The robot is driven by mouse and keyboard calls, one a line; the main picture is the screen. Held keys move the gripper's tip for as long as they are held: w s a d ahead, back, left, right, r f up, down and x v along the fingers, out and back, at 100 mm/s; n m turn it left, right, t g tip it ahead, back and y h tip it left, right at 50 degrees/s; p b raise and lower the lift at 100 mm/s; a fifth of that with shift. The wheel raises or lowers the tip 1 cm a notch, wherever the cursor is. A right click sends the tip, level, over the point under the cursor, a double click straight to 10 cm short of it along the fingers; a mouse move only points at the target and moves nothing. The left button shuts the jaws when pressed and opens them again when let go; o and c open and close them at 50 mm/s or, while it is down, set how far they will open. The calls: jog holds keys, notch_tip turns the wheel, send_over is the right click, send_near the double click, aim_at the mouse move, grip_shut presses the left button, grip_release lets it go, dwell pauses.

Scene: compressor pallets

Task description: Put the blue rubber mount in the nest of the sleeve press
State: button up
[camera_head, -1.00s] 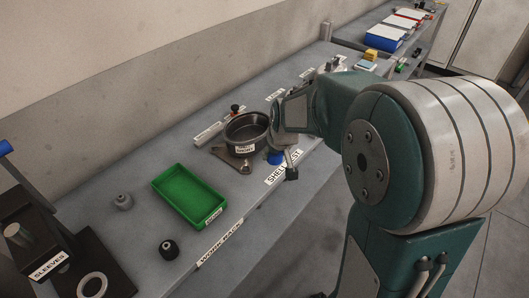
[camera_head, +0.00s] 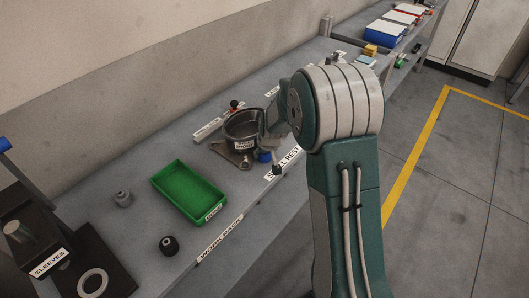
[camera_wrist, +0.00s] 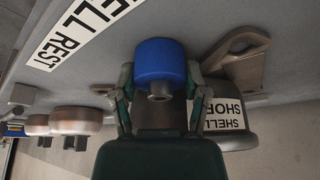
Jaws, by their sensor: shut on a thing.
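The blue rubber mount (camera_wrist: 160,60) is a short blue cylinder with a metal stud. My gripper (camera_wrist: 159,80) is shut on it, one finger on each side. In the head view the mount (camera_head: 264,156) shows as a small blue patch in my gripper (camera_head: 269,160), partly hidden, beside the dark shell pot (camera_head: 241,146). I cannot tell whether it is clear of the bench. The black sleeve press (camera_head: 32,235), labelled SLEEVES, stands at the lower left, far from my gripper. A pale ring (camera_head: 92,283) lies on its dark base; I cannot tell whether this is the nest.
A green tray (camera_head: 188,192) sits mid-bench, with a grey mount (camera_head: 123,198) and a black mount (camera_head: 169,245) near it. The shell pot has a foot lug (camera_wrist: 237,45) close to my gripper. The bench front edge is largely clear.

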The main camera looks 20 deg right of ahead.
jog(key=o, duration=1.1)
jog(key=shift+o, duration=0.2)
